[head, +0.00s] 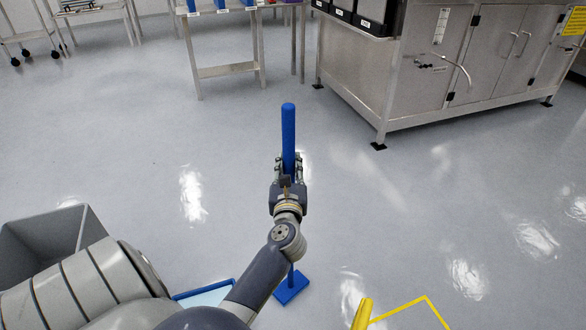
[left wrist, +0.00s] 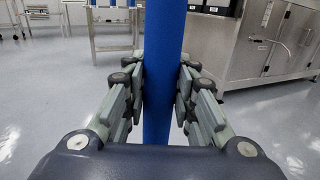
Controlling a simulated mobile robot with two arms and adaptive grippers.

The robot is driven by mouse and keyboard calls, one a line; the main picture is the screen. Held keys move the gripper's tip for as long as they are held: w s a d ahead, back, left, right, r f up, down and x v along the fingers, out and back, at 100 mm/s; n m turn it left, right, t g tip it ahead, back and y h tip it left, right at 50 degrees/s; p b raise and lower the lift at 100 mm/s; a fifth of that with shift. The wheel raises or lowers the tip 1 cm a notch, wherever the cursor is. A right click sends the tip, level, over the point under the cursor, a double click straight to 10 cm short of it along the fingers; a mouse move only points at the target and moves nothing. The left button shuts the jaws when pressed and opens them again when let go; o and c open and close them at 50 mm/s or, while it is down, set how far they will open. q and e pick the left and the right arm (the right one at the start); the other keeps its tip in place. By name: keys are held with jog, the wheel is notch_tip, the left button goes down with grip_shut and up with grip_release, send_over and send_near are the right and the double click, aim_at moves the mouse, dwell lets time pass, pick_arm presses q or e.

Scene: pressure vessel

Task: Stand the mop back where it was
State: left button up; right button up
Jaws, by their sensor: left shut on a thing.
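The mop has a blue handle (head: 288,135) and a flat blue head (head: 291,287) on the floor. In the head view the handle stands about upright. My left gripper (head: 289,165) is shut on the handle, around its upper part. The left wrist view shows the blue handle (left wrist: 164,75) between the two fingers of the left gripper (left wrist: 165,92), which press on it from both sides. My arm hides much of the lower handle in the head view. My right gripper is not in view.
A grey bin (head: 50,240) stands at the lower left beside my arm. A steel cabinet (head: 480,60) stands at the back right, and a steel table (head: 228,70) at the back. The floor between is clear.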

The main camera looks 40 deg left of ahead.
pick_arm(q)
jog(key=shift+a+r, duration=0.1)
jog(key=shift+f, duration=0.2)
jog(key=o, duration=1.1)
jog(key=shift+s, duration=0.1)
jog(key=shift+c, duration=0.2)
jog(key=shift+r, duration=0.15)
jog(key=v, duration=1.2)
